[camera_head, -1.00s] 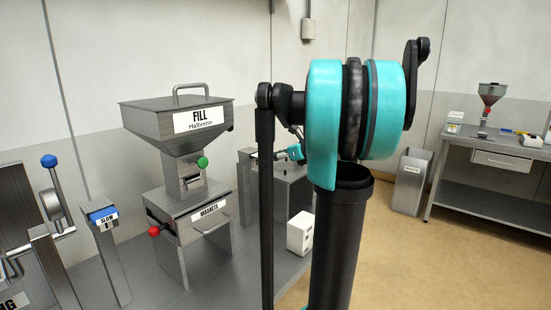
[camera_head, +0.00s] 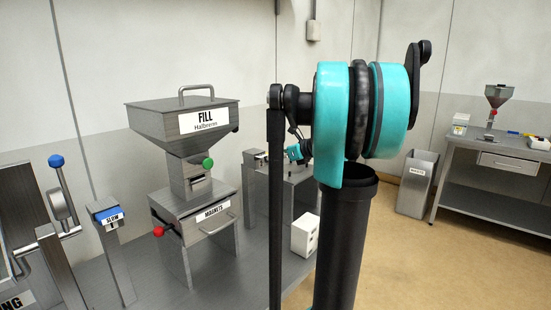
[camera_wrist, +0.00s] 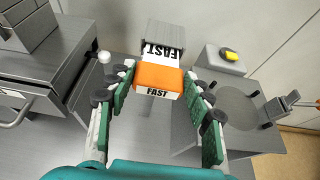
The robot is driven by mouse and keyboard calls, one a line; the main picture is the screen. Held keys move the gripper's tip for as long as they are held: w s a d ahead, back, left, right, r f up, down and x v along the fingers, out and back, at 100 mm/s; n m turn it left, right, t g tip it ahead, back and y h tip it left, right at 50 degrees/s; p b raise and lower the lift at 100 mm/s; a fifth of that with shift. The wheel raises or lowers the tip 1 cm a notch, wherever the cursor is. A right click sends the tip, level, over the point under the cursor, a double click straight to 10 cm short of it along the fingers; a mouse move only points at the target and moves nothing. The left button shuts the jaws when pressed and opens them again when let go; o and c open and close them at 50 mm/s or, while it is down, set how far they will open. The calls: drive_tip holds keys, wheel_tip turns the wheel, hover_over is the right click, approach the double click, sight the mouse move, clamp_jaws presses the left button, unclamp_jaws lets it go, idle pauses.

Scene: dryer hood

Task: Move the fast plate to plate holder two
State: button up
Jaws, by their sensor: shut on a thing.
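In the wrist view, the fast plate (camera_wrist: 158,79) has an orange top and a white label reading FAST. It sits between the green-padded fingers of my gripper (camera_wrist: 157,86), which is shut on it. A grey metal part (camera_wrist: 166,34) with an upside-down FAST label shows just beyond the orange top; I cannot tell whether it belongs to the plate or to a stand. In the head view, only a small teal piece of my gripper (camera_head: 298,151) shows behind my arm, and the fast plate cannot be made out. No label for plate holder two is readable.
The FILL hopper (camera_head: 187,121) stands above the MAGNETS drawer unit (camera_head: 205,222). A blue-topped SLOW plate (camera_head: 108,216) sits on a post at left. A white box (camera_head: 305,235) is on the bench. A round disc (camera_wrist: 228,106) lies at right in the wrist view.

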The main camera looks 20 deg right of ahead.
sight(262, 155)
drive_tip(key=shift+w+a, duration=0.5)
drive_tip(key=shift+w, duration=0.2)
drive_tip(key=shift+w+a, duration=0.45)
drive_tip(key=shift+w, duration=0.25)
drive_tip(key=o, duration=1.6)
drive_tip(key=v, duration=1.2)
drive_tip(key=shift+f, duration=0.1)
